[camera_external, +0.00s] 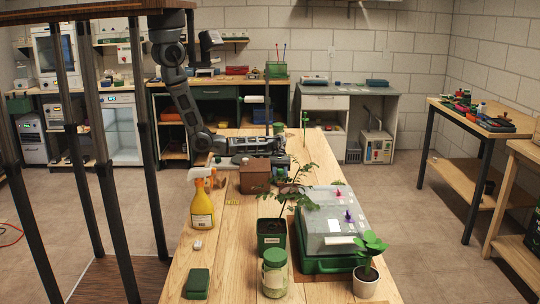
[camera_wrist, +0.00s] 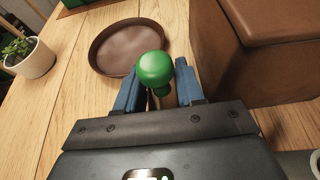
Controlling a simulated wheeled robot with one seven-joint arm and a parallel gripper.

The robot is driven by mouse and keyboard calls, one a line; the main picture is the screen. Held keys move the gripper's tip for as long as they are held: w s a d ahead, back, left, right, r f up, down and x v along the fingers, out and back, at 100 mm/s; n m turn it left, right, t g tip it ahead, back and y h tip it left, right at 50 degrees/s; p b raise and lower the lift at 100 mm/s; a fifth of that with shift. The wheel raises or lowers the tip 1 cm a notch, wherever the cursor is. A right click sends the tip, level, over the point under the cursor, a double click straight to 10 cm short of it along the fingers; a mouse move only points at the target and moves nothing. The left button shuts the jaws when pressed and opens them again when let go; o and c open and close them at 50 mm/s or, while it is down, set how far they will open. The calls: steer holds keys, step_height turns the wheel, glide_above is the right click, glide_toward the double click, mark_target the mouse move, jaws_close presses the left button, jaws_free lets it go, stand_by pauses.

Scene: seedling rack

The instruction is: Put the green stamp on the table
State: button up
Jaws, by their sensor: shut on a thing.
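The green stamp (camera_wrist: 155,70) has a round green knob and shows in the wrist view between the two blue fingers of my gripper (camera_wrist: 160,90). My gripper is shut on it. The stamp's lower part is hidden by the fingers and the gripper body. The wooden table (camera_wrist: 75,90) lies below, and I cannot tell whether the stamp touches it. In the external view the table (camera_external: 225,265) runs toward the camera, and my arm reaches down to its far part. The stamp cannot be made out there.
A round brown saucer (camera_wrist: 125,47) lies just beyond the stamp. A brown box (camera_wrist: 255,55) stands close at right; it also shows in the external view (camera_external: 255,176). A potted plant (camera_wrist: 32,58) is at left. A yellow spray bottle (camera_external: 202,208) and green case (camera_external: 330,263) stand nearer the external camera.

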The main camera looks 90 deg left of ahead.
steer(key=shift+r, duration=0.15)
step_height(320, 180, up, 18)
steer(key=p, duration=0.1)
steer(key=w+a+f+n+t+y, duration=0.6)
steer(key=n+t+y, duration=0.3)
steer(key=n+t, duration=0.4)
steer(key=shift+w+a+n, duration=0.3)
steer(key=shift+w+n, duration=0.35)
steer(key=shift+n, duration=0.15)
steer(key=shift+d, duration=0.1)
stand_by(0.7)
